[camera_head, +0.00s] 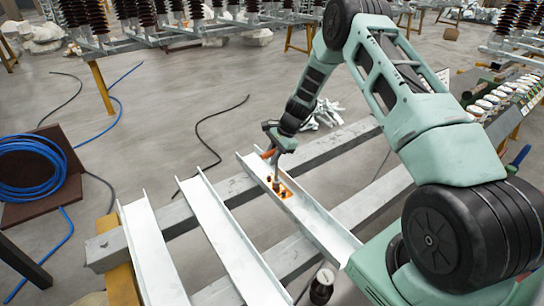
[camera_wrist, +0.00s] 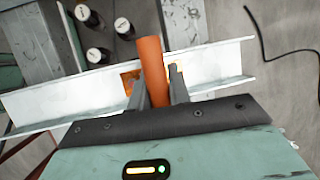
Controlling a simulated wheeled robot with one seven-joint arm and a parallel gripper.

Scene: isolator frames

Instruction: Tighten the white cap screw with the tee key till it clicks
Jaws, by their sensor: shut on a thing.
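My gripper (camera_head: 274,150) is shut on the orange handle of the tee key (camera_head: 267,154), above the right-hand white channel. In the wrist view the orange handle (camera_wrist: 152,68) stands between the two dark fingers of my gripper (camera_wrist: 160,82). In the head view the key's shank appears to run down toward an orange plate (camera_head: 285,193) in the channel, with small dark fittings on it. Parts of the orange plate (camera_wrist: 129,80) show behind the fingers in the wrist view. I cannot make out the white cap screw or whether the key's tip is seated on it.
White channels (camera_head: 147,255) lie across grey beams (camera_head: 170,216). Dark cylinders with pale tops (camera_wrist: 98,55) stand beyond the channel; a dark bottle (camera_head: 322,286) stands near the front. Blue hose (camera_head: 28,165) is coiled at left. Black cable (camera_head: 212,130) lies on the open floor.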

